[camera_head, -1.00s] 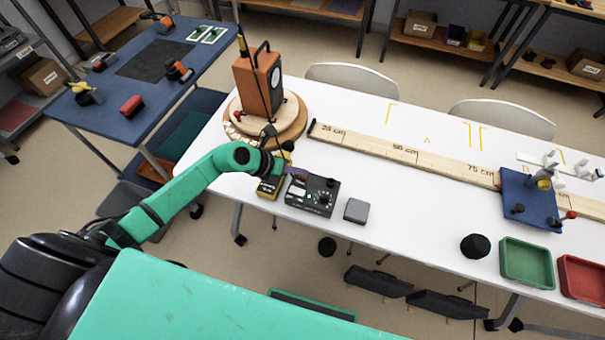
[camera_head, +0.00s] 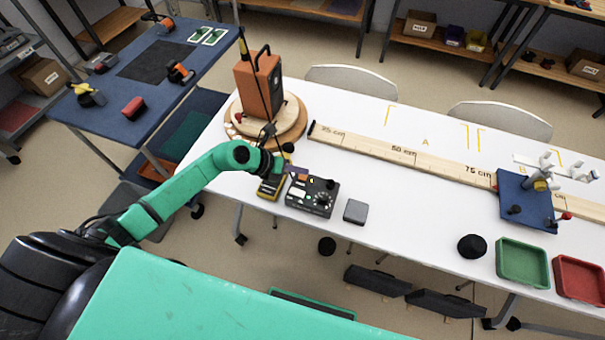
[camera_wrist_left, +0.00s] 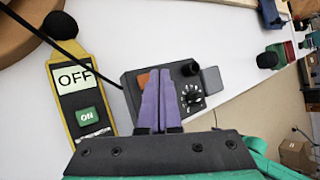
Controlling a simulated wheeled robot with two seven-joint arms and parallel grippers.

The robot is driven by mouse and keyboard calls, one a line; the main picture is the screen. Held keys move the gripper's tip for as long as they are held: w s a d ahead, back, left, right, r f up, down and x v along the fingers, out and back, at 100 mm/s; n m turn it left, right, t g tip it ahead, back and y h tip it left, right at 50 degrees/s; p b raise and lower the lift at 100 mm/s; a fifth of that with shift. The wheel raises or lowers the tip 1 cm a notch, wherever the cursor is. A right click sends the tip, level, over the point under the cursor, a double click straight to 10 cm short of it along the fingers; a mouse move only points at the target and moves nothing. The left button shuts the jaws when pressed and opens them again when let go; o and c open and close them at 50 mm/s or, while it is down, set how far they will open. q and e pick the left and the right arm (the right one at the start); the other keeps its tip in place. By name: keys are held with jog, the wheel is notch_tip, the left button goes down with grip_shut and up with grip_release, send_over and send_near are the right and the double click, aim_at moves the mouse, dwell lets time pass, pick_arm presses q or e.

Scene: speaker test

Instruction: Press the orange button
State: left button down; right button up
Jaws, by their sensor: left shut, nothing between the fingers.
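The black control box (camera_head: 322,201) lies on the white table and also shows in the left wrist view (camera_wrist_left: 203,109). An orange patch (camera_wrist_left: 143,80), seemingly the orange button, shows on the box just left of my purple fingertips, partly hidden by them. My right gripper is in neither view.
A yellow-edged box (camera_wrist_left: 52,94) with OFF and a green ON button stands left of the control box. A grey block (camera_head: 355,211) lies to its right. An orange speaker cabinet (camera_head: 251,88) stands on a round wooden base behind. A long wooden ruler (camera_head: 375,146) crosses the table.

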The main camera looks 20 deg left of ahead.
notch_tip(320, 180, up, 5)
jog(key=p, duration=0.5)
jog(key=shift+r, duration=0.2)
